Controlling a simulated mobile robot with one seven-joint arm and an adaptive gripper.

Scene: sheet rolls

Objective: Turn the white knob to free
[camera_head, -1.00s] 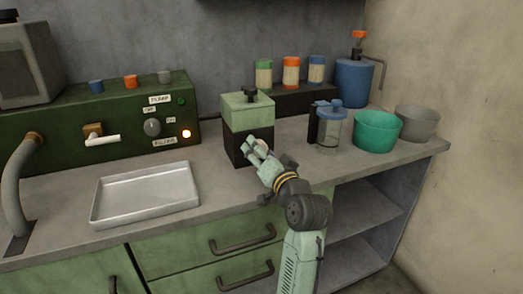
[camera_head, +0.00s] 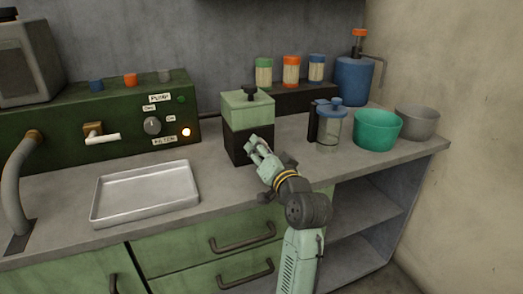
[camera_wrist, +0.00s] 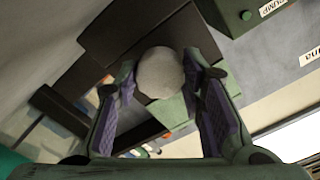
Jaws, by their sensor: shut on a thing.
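The white knob (camera_wrist: 160,72) is a pale round disc in the wrist view, on the front of a box with a dark lower part and a green lid (camera_head: 247,97). My gripper (camera_head: 256,147) is at the dark front of this box in the head view. In the wrist view its two purple-padded fingers stand on either side of the knob, shut on it. In the head view the fingers largely hide the knob. I see no marking that tells the knob's setting.
A metal tray (camera_head: 146,218) lies on the counter to the left. Behind it is a green panel (camera_head: 50,135) with a grey dial and a lit orange lamp. A lidded jar (camera_head: 330,132), a teal bowl (camera_head: 377,132) and a grey bowl (camera_head: 417,124) stand to the right.

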